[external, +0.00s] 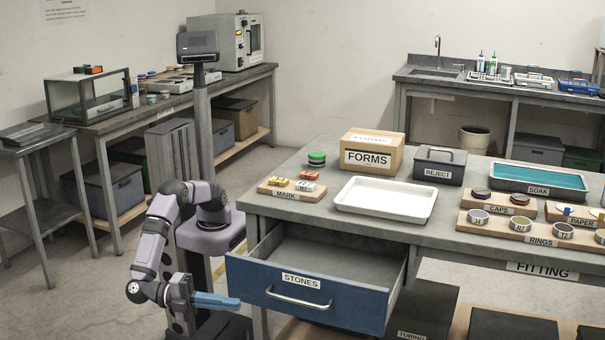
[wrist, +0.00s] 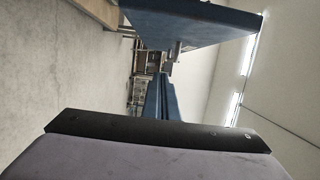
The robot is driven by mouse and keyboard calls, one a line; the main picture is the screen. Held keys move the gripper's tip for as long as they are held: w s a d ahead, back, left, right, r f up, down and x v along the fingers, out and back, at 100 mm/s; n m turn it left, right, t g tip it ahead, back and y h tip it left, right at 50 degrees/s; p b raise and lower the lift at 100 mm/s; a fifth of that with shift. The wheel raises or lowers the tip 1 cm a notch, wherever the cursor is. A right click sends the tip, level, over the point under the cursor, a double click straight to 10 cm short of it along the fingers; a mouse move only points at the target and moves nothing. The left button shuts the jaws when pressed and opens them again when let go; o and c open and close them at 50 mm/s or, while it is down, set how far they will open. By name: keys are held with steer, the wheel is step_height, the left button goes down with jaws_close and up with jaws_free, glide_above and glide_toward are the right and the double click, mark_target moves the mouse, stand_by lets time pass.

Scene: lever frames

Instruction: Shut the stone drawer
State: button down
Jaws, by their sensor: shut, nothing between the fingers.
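The stone drawer (external: 305,295) has a blue front, a STONES label and a metal bar handle (external: 298,298). It stands pulled out from under the grey bench, and its visible inside floor looks bare. My gripper (external: 236,301) is shut and empty, its blue fingers together and pointing right. It is low, at the left end of the drawer front; I cannot tell whether it touches. In the wrist view my shut fingers (wrist: 160,100) show in the middle, and a blue panel that looks like the drawer front (wrist: 200,25) is above them.
On the bench (external: 300,180) stand a white tray (external: 387,199), a FORMS box (external: 372,152), a MARK block (external: 291,190) and a REJECT box (external: 439,166). A TUBING bin (external: 425,312) is below, right of the drawer. Open floor (external: 80,290) lies left of my arm.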

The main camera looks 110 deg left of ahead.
mark_target(261, 297)
steer(key=w+a, duration=0.1)
steer(key=w, duration=0.1)
steer(key=w+a, duration=0.1)
steer(key=w, duration=0.1)
steer(key=w+a, duration=0.2)
steer(key=shift+w+r, duration=0.1)
steer(key=shift+w, duration=0.15)
steer(key=shift+a, duration=0.85)
steer(key=shift+a, duration=0.1)
steer(key=a+b, duration=0.2)
steer(key=a, duration=1.7)
steer(key=shift+a, duration=0.35)
